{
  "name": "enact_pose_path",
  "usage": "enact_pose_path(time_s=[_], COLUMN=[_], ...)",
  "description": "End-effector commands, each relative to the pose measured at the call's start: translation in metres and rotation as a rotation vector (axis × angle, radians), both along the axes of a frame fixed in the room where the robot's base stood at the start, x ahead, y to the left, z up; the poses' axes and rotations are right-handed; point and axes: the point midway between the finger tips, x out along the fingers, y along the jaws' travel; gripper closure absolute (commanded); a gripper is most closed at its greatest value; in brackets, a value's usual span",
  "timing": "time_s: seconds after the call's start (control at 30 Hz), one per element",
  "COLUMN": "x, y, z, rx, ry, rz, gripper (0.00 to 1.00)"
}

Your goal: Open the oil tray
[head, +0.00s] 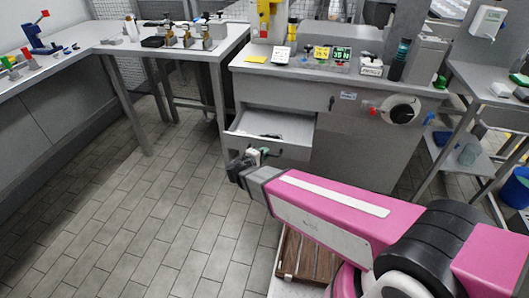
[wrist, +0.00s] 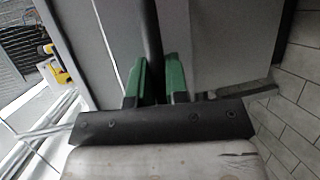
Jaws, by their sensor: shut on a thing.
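The oil tray (head: 290,126) is a light grey drawer in the front of the grey machine cabinet, and it stands part way out. A dark thin thing, too small to name, lies inside it. My gripper (head: 259,153) is at the tray's front. In the wrist view, the green fingers of my gripper (wrist: 155,80) are shut on the tray's dark handle bar (wrist: 151,40), which runs between them. The tray's grey front (wrist: 190,45) shows just beyond the fingers. In the head view, my gripper hides part of the handle.
The machine cabinet (head: 350,135) has a round dial on its front. A grey workbench (head: 120,50) with tools stands at the left. A shelf rack (head: 480,85) and a blue bin (head: 515,190) are at the right. The tiled floor (head: 150,215) left of my arm is clear.

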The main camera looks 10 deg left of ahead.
Motion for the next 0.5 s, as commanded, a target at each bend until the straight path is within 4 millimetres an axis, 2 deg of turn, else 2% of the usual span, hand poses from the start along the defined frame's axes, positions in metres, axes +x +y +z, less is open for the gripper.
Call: enact_pose_path(time_s=[0.2, 0.23, 0.27, 0.3, 0.5], x=[0.0002, 0.0002, 0.0004, 0.0004, 0.0004], y=[0.0001, 0.0001, 0.0001, 0.0001, 0.0001], z=[-0.0007, -0.0006, -0.0006, -0.0006, -0.0003], rx=[0.001, 0.001, 0.001, 0.0, 0.0], ry=[0.002, 0.002, 0.002, 0.001, 0.001], rz=[-0.001, -0.001, -0.001, -0.001, 0.0], gripper=[1.0, 0.76, 0.66, 0.6, 0.6])
